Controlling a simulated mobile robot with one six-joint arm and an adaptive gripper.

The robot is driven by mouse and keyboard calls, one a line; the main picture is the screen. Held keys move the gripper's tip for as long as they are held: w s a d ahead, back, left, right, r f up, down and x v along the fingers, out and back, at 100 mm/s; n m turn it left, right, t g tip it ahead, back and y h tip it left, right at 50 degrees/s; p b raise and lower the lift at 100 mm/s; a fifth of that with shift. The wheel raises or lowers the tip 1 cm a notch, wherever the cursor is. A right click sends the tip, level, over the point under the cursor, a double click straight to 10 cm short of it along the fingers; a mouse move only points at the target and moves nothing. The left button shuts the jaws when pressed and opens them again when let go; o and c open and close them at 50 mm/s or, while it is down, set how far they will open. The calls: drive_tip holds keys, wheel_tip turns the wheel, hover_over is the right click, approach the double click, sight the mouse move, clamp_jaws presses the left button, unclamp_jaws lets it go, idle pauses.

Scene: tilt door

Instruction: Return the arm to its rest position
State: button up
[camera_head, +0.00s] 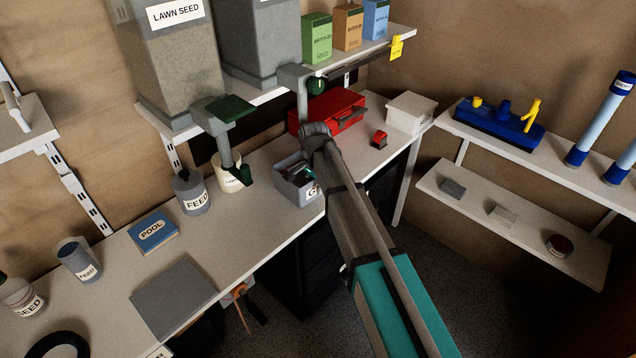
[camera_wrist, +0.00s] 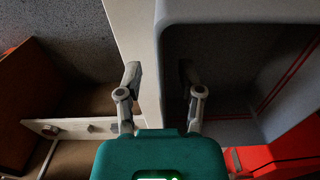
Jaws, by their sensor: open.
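My arm reaches from the lower right of the head view up to the bench, its far bend in front of the red case (camera_head: 342,112). In that view the fingers cannot be made out clearly. In the wrist view my gripper (camera_wrist: 161,88) is open, its two fingers apart with nothing held between them. A pale edge (camera_wrist: 132,50) and a large grey rounded surface (camera_wrist: 230,12) lie beyond the fingers. I cannot tell whether either finger touches them.
A grey bin (camera_head: 290,186) stands on the bench (camera_head: 120,262) beside my arm. The lawn seed hopper (camera_head: 172,65) and a second grey hopper (camera_head: 262,40) stand on the shelf above. A white box (camera_head: 411,112) is to the right. Open floor (camera_head: 480,310) lies right of my arm.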

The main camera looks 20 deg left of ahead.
drive_tip(key=shift+r, duration=0.1)
drive_tip(key=w+d+r+y+p, duration=0.1)
drive_tip(key=w+d+r+p, duration=0.55)
drive_tip(key=d, duration=0.35)
drive_tip(key=s+d+r+n+p, duration=0.2)
drive_tip(key=s+d+n, duration=0.1)
drive_tip(key=s+d, duration=0.7)
drive_tip(key=s+d+r+n+h+p, duration=0.1)
drive_tip(key=s+d+r+n+p, duration=0.2)
drive_tip(key=s+d, duration=0.8)
drive_tip(key=d, duration=0.8)
drive_tip(key=shift+s, duration=0.15)
drive_tip(key=shift+d, duration=0.1)
drive_tip(key=shift+o, duration=0.6)
